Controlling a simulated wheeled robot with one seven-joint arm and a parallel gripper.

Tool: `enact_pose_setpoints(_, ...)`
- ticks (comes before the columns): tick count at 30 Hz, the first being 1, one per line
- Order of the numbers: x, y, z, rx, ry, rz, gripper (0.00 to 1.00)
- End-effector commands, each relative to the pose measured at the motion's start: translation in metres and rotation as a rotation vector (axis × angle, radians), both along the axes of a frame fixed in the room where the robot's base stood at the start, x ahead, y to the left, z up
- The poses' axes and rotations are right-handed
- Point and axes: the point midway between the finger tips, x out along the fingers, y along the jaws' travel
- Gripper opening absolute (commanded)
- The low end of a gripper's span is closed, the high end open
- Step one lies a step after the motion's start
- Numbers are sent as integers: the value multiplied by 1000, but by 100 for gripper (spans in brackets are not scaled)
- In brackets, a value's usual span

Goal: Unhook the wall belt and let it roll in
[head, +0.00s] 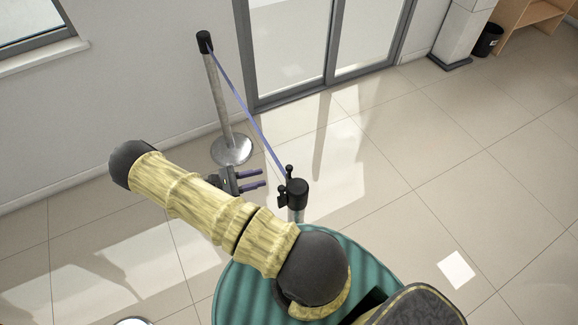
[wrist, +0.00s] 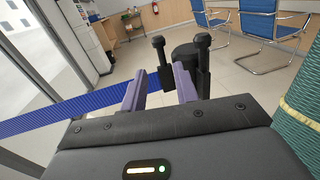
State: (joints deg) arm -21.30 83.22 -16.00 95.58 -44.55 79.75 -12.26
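A blue belt (head: 247,111) is stretched from the black top of a far post (head: 204,42) by the wall to the black head of a near post (head: 297,190). The belt (wrist: 75,113) also crosses the left of the wrist view, passing behind my left finger. A black clip with a knob (wrist: 160,58) is at its near end, beside the post head (wrist: 186,56). My gripper (head: 265,179) is open, its purple fingers pointing at the near post from the left. In the wrist view, the clip shows ahead between the fingers; I cannot tell whether they touch it.
Glass doors (head: 330,45) stand beyond the belt. The far post's round metal base (head: 231,150) rests on the tiled floor. Blue chairs (wrist: 258,35) are well beyond the near post. The floor right of the posts (head: 420,140) is clear.

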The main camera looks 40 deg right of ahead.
Motion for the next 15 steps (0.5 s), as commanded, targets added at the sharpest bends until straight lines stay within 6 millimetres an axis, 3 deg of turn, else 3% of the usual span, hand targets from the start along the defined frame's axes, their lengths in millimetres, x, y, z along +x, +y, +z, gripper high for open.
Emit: enact_pose_setpoints(15, -39, -83, 4, 0, 2, -3, 30)
